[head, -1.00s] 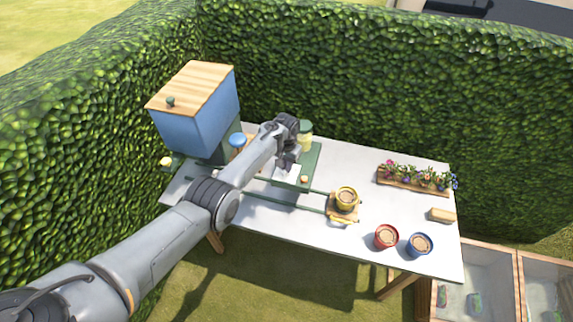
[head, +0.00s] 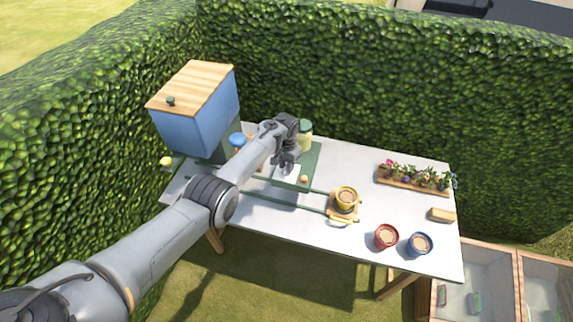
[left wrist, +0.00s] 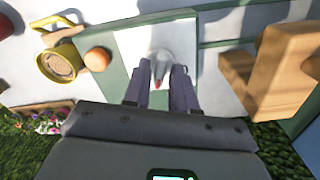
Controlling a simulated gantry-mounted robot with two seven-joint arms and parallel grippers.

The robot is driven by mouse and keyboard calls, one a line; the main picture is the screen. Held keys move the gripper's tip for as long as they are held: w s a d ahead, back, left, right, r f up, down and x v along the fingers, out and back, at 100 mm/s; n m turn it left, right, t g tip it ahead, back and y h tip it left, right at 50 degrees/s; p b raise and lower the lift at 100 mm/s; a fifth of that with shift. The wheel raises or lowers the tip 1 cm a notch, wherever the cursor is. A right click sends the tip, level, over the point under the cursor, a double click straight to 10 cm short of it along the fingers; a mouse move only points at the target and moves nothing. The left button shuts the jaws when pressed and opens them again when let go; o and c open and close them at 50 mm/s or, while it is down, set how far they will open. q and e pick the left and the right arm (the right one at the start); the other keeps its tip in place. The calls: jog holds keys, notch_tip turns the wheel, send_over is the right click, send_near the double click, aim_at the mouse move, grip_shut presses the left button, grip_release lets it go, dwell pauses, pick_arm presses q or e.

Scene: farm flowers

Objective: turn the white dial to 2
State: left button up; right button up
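The white dial (left wrist: 162,62), with a red-tipped pointer, shows in the left wrist view on a white plate set in a green panel. In the head view the panel (head: 309,164) lies on the table and my left gripper hides most of the dial. My left gripper (head: 287,166) points down over the panel. In the left wrist view its two fingers (left wrist: 162,80) stand apart on either side of the dial; I cannot tell whether they touch it. No numbers can be read. My right gripper is not in view.
An orange knob (left wrist: 97,60) sits on the panel beside the dial. A yellow pot (head: 347,197) stands on a wooden carriage on green rails. A red pot (head: 386,236), a blue pot (head: 419,244) and a flower planter (head: 400,182) stand right. A blue hopper (head: 205,120) rises at the left.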

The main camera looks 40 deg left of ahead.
pick_arm(q)
jog(key=shift+o, duration=0.8)
jog(key=shift+r, duration=0.55)
notch_tip(320, 180, up, 10)
jog(key=p, duration=0.2)
jog(key=shift+f, duration=0.15)
